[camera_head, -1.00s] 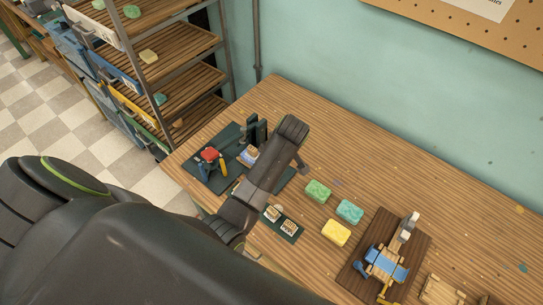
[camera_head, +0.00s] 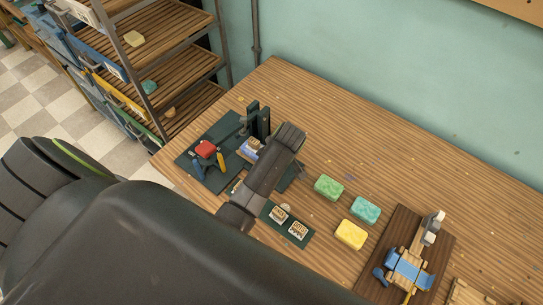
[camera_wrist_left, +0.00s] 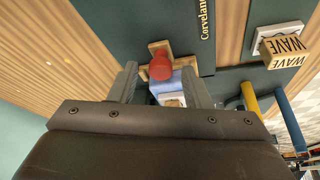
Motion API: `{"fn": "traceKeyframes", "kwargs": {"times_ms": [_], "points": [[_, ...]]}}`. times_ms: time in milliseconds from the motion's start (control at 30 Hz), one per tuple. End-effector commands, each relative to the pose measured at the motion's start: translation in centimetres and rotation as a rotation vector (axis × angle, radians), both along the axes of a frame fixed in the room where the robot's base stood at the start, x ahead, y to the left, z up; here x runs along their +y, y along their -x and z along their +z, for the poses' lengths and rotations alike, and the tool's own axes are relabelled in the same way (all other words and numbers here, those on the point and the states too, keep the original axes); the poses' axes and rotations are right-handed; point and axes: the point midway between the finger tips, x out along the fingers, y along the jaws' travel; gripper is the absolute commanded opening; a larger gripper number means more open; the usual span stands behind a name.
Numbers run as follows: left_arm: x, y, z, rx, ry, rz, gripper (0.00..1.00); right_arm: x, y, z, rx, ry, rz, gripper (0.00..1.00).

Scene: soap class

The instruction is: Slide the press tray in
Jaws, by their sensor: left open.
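The press (camera_head: 258,122) stands on a dark green board at the back left of the table, with dark upright posts. A pale blue-and-white piece (camera_head: 250,147), seemingly part of the tray, shows beside the posts and is partly hidden by my left arm. In the left wrist view, a red knob on a wooden piece (camera_wrist_left: 160,68) lies just beyond the fingertips, with the blue-and-white piece (camera_wrist_left: 170,92) between the fingers. My left gripper (camera_wrist_left: 160,82) is open around this area; contact cannot be told. My right gripper is not in view.
Stamps sit on a small dark mat (camera_head: 283,230). Green (camera_head: 328,188), teal (camera_head: 365,209) and yellow (camera_head: 351,235) soaps lie to the right, near a blue-topped tool (camera_head: 408,267) on a brown board.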

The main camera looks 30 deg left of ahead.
Motion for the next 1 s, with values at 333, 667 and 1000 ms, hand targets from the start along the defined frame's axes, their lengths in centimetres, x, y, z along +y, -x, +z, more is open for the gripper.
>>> {"fn": "traceKeyframes", "kwargs": {"times_ms": [333, 667, 1000], "points": [[0.0, 0.0, -0.1, 0.000, 0.000, 0.001, 0.43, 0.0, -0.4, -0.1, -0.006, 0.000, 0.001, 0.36], [0.0, 0.0, -0.1, 0.000, 0.000, 0.001, 0.00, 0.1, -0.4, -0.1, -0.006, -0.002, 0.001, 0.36], [1.6, -0.2, 0.0, 0.001, -0.005, 0.002, 0.00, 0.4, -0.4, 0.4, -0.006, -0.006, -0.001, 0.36]]}}
